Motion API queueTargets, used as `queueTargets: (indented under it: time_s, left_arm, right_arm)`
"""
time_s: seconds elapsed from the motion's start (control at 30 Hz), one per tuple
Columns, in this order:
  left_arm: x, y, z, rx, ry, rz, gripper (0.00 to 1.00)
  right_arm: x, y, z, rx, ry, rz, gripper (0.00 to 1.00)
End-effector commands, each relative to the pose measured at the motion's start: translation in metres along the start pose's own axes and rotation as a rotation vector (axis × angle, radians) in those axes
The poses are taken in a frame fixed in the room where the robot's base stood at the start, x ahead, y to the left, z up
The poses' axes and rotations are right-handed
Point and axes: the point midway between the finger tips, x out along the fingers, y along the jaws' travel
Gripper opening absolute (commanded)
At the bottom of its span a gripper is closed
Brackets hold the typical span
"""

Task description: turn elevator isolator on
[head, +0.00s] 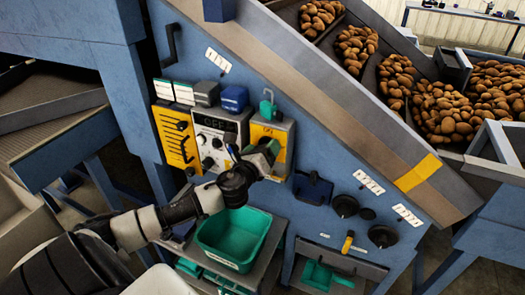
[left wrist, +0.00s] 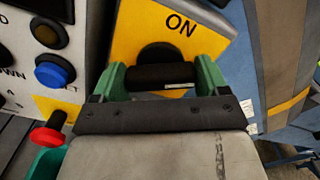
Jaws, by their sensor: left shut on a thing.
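The elevator isolator is a yellow plate (head: 258,130) on the blue machine side, right of the control panel. In the left wrist view the plate (left wrist: 136,38) reads "ON" above a black rotary handle (left wrist: 160,75). My left gripper (head: 268,149) is at the isolator and covers the handle in the head view. In the left wrist view its green fingers (left wrist: 160,80) stand on both sides of the handle's black bar and are shut on it. The bar lies roughly level in that view. My right gripper is not in view.
A control panel (head: 215,125) with knobs sits just left, with a red button (left wrist: 47,137) and blue button (left wrist: 52,72) close by. A green padlock (head: 267,108) hangs above the isolator. A green bin (head: 232,238) stands below. Potatoes (head: 445,108) fill the conveyor at upper right.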

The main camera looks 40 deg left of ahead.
Motion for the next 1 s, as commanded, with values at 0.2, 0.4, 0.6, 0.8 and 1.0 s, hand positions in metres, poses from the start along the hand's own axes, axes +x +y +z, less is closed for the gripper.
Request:
queueTargets:
  time_s: [0.2, 0.4, 0.6, 0.8, 1.0]
  left_arm:
    - [-0.0002, 0.0012, -0.0009, -0.209, -0.001, 0.001, 0.51]
    - [0.0, 0.0019, -0.0006, -0.399, -0.002, 0.001, 0.51]
    - [0.0, 0.0028, -0.0006, -0.589, -0.002, 0.001, 0.51]
    - [0.0, 0.0033, -0.001, -0.766, -0.001, 0.001, 0.51]
    - [0.0001, 0.0039, -0.0013, -0.911, -0.002, 0.002, 0.51]
  right_arm:
    - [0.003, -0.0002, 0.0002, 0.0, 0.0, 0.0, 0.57]
    - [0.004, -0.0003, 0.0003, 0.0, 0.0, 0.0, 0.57]
    - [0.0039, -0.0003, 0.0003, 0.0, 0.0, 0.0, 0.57]
    - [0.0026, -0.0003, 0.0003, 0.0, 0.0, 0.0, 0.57]
    - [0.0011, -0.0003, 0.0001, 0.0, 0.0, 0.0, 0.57]
